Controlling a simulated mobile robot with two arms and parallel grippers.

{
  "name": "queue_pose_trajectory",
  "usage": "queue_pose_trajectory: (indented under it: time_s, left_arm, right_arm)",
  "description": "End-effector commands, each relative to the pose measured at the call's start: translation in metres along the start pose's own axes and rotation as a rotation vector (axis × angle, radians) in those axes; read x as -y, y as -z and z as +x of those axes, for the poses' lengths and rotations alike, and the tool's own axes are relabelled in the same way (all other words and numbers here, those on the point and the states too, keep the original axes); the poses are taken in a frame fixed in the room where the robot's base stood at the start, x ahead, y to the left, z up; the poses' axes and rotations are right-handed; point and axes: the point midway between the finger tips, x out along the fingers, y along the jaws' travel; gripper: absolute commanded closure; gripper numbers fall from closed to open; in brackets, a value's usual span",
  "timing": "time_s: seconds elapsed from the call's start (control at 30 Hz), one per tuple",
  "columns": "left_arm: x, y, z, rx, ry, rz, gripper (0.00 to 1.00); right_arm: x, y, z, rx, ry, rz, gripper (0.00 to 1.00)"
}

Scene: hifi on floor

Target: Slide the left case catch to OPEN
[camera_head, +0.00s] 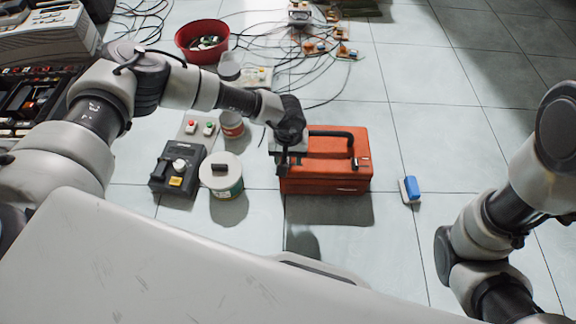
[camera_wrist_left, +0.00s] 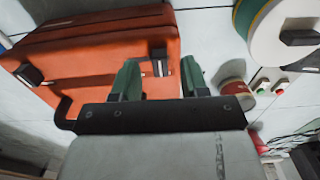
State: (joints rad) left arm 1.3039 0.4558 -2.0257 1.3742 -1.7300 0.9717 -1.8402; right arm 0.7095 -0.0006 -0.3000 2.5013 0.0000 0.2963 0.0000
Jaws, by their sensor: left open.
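The orange case (camera_head: 325,178) lies on the floor with its black handle (camera_head: 332,133) on top. Its right catch (camera_head: 363,163) is dark and shows on the front right. My left gripper (camera_head: 284,163) is over the case's left end and hides the left catch in the head view. In the left wrist view, the two green fingers (camera_wrist_left: 158,76) are open, pointing at the orange case (camera_wrist_left: 95,55). A dark catch (camera_wrist_left: 158,56) shows between the fingertips; I cannot tell whether they touch it. My right arm is at the right edge, its gripper out of frame.
Left of the case stand a white tub (camera_head: 221,174), a black box with a knob (camera_head: 178,170) and a button panel (camera_head: 199,127). A red bowl (camera_head: 203,42) and loose cables lie behind. A blue-and-white block (camera_head: 410,190) is to the right, amid clear floor.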

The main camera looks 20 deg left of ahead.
Motion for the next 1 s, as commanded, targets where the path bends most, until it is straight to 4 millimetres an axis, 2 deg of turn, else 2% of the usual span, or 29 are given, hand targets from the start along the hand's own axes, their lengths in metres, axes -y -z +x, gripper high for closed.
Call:
queue_pose_trajectory:
  time_s: [0.03,0.13,0.5,0.57,0.8,1.0]
  left_arm:
    - [0.000,0.000,0.011,0.000,0.000,0.000,0.55]
    - [0.000,0.001,0.019,-0.001,0.000,-0.001,0.55]
    - [0.000,0.000,0.022,0.000,-0.001,-0.001,0.55]
    - [0.000,0.000,0.022,0.000,-0.001,-0.001,0.61]
    - [0.000,0.000,0.022,0.001,-0.001,-0.001,0.98]
    - [0.000,0.000,0.022,0.001,0.000,-0.001,1.00]
  right_arm:
    - [0.002,0.002,-0.010,0.005,-0.001,0.001,0.57]
    - [0.003,0.003,-0.015,0.006,-0.002,0.001,0.57]
    - [0.003,0.004,-0.016,0.006,-0.001,0.001,0.57]
    - [0.003,0.004,-0.016,0.006,-0.001,0.001,0.57]
    - [0.003,0.004,-0.016,0.005,-0.001,0.001,0.57]
    - [0.003,0.004,-0.016,0.005,-0.001,0.001,0.57]
